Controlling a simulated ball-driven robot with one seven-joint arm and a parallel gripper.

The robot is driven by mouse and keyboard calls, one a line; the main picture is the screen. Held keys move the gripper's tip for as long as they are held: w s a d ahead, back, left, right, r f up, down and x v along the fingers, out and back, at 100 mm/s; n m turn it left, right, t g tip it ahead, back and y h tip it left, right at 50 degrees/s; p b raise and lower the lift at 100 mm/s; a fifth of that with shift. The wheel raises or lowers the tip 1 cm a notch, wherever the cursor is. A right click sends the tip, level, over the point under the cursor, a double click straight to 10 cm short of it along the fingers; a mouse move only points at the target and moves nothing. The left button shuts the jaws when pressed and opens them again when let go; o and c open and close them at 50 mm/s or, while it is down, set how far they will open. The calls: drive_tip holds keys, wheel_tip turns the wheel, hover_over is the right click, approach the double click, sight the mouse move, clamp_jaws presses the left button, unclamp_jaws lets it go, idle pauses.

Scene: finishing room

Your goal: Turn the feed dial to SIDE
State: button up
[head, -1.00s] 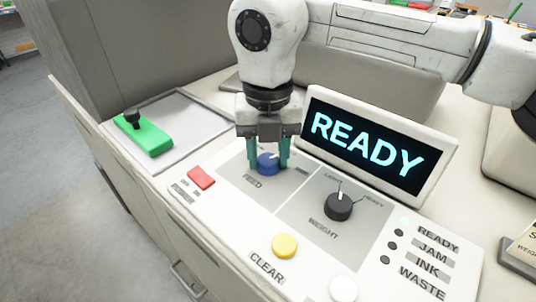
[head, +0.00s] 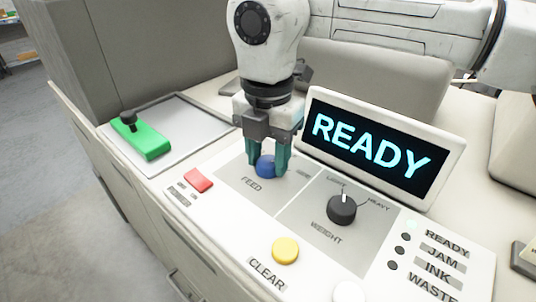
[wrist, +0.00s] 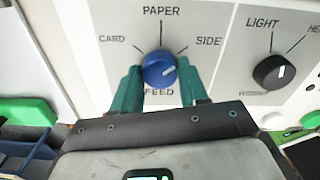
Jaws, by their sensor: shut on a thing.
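The blue feed dial (head: 265,167) sits on the grey panel above the word FEED. It also shows in the wrist view (wrist: 157,74), with the labels CARD, PAPER and SIDE around it. Its white mark points right and slightly up, on the SIDE half; I cannot tell whether it lines up exactly with the SIDE tick. My gripper (head: 267,169) is shut on the dial, with one teal finger on each side. In the head view the fingers hide part of the dial and the label beside it.
The black weight dial (head: 341,209) is to the right. A red rocker switch (head: 198,180) is to the left and a yellow CLEAR button (head: 285,250) in front. The display (head: 370,145) reads READY close behind my gripper. A green block with a black knob (head: 146,139) lies at left.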

sight(268, 161)
idle(0.3)
drive_tip(key=o, duration=1.1)
drive_tip(key=shift+c, duration=0.2)
drive_tip(key=shift+r, duration=0.1)
wheel_tip(268, 161, up, 11)
drive_tip(key=shift+b, duration=0.35)
drive_tip(key=shift+f, duration=0.2)
